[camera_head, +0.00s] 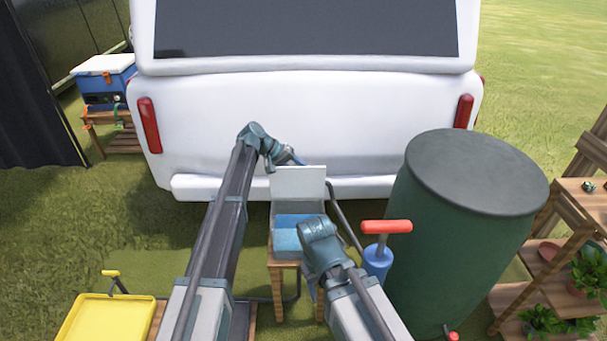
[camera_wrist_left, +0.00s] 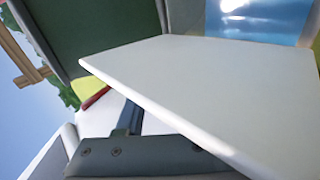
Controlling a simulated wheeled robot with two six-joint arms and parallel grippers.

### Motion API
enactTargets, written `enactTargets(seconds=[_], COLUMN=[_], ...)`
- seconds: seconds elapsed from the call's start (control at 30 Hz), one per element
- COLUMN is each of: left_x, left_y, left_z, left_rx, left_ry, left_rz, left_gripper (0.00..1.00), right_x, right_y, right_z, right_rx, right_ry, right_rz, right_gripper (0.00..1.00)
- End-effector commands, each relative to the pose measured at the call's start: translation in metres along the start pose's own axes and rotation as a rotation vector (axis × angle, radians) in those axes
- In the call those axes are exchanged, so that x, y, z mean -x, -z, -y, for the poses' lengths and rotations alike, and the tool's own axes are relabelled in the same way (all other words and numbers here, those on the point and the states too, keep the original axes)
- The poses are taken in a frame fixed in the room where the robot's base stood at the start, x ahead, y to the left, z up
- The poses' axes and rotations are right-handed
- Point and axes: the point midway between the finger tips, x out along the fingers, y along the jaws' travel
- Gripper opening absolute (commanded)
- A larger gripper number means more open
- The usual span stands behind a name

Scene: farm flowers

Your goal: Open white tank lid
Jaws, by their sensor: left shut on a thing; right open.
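The white tank (camera_head: 285,208) stands on a small wooden stand behind the van, with blue water (camera_head: 290,240) inside. Its white lid (camera_head: 298,181) is raised, standing about upright at the tank's far side. My left gripper (camera_head: 290,157) is at the lid's upper edge, shut on it; its fingertips are hard to make out in the head view. In the left wrist view the lid (camera_wrist_left: 205,95) fills the middle as a pale panel and partly covers the gripper (camera_wrist_left: 130,118). My right gripper (camera_head: 317,287) is open, low in front of the tank, mostly hidden by its own wrist.
A blue pump with a red handle (camera_head: 386,227) stands right of the tank, beside a large green barrel (camera_head: 440,240). The white van (camera_head: 300,120) is close behind the lid. A yellow tray (camera_head: 105,318) is at the lower left. Plant shelves (camera_head: 540,285) stand at right.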

Motion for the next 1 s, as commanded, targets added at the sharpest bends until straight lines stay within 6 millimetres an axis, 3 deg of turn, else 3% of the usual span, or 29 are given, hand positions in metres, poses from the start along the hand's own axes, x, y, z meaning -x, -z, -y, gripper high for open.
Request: enactTargets(seconds=[0.67, 0.7, 0.83, 1.0], left_x=[-0.0016, -0.0016, -0.0014, -0.0012], left_y=[0.0034, 0.0034, 0.0035, 0.0037], left_z=[0.0012, 0.0011, 0.0011, 0.0011], left_rx=[0.033, 0.033, 0.033, 0.033], left_ry=[0.003, 0.003, 0.002, 0.002], left_rz=[0.036, 0.035, 0.035, 0.034], left_gripper=[0.0, 0.43, 0.66, 0.66], right_x=[-0.0007, -0.0007, -0.0006, -0.0005], right_y=[0.0, 0.0, 0.0, 0.0], right_z=[0.0001, 0.0001, 0.0001, 0.0001], right_rx=[0.0, 0.0, 0.0, 0.0], right_ry=[0.0, 0.0, 0.0, 0.0], right_rz=[0.0, 0.0, 0.0, 0.0], right_gripper=[0.5, 0.5, 0.5, 0.5])
